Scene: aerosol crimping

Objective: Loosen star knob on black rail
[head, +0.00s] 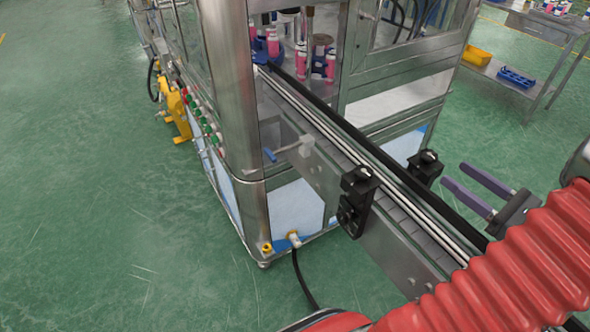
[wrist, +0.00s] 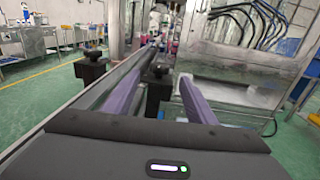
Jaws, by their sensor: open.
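The black rail (head: 352,130) runs along the right side of the conveyor. A black clamp block with a dark knob on top (head: 428,157) stands at this rail. This knob also shows in the wrist view (wrist: 160,69), framed between my fingers but beyond them. A second black clamp with a knob (head: 362,173) stands on the conveyor's left side, and appears left of my fingers in the wrist view (wrist: 92,56). The knobs' exact shape is too small to tell. My gripper (head: 454,174), with purple fingers, is open and empty, just right of the rail-side clamp and apart from it.
The conveyor (head: 400,208) leads into a metal-framed machine holding pink and white cans (head: 330,65). A metal table with yellow (head: 477,56) and blue (head: 517,77) bins stands at upper right. Green floor lies open to the left.

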